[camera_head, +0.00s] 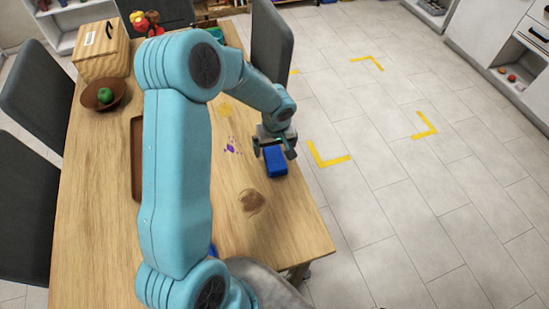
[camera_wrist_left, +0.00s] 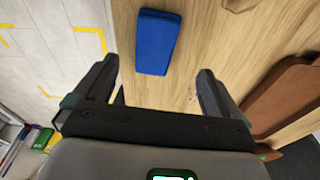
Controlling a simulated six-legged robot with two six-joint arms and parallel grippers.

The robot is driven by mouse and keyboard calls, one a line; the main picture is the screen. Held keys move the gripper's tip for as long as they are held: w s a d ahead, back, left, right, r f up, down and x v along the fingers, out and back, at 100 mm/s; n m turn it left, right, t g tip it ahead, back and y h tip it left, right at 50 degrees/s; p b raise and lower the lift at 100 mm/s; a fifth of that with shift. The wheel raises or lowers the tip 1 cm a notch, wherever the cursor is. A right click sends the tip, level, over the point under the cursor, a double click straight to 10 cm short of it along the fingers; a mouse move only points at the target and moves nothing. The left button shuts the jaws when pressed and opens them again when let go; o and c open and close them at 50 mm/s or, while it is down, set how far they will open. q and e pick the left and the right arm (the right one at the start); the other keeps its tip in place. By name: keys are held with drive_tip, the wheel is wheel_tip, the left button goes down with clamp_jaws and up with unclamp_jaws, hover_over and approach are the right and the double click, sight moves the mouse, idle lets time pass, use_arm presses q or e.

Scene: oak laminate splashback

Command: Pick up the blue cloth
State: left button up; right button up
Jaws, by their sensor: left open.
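The blue cloth (camera_head: 276,162) is a small folded rectangle lying on the wooden table near its right edge. My left gripper (camera_head: 274,148) is just behind it in the head view, with its fingers pointing at the cloth. In the left wrist view the cloth (camera_wrist_left: 157,42) lies beyond the two fingertips of the left gripper (camera_wrist_left: 158,75), roughly between them in line. The left gripper is open, with nothing between its fingers. I cannot tell its exact height above the table. My right gripper is not in view.
The wooden table (camera_head: 300,225) has a brown stain (camera_head: 251,201) and purple spots (camera_head: 231,148). A brown tray (camera_head: 137,160) is partly hidden by my left arm. A bowl (camera_head: 104,95) with a green fruit and a wooden box (camera_head: 103,50) stand at the far left.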

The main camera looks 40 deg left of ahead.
sight(275, 158)
use_arm(q)
drive_tip(key=f, duration=0.3)
drive_tip(key=shift+w+a, duration=0.25)
drive_tip(key=shift+w, duration=0.05)
drive_tip(key=shift+f+p, duration=0.3)
drive_tip(key=f, duration=0.1)
drive_tip(key=f+p, duration=0.1)
drive_tip(key=w+a+f, duration=0.1)
drive_tip(key=shift+f, duration=0.3)
drive_tip(key=shift+w+f, duration=0.1)
drive_tip(key=shift+f, duration=0.4)
drive_tip(key=shift+r, duration=0.1)
drive_tip(key=c, duration=1.1)
drive_tip(key=shift+c, duration=0.2)
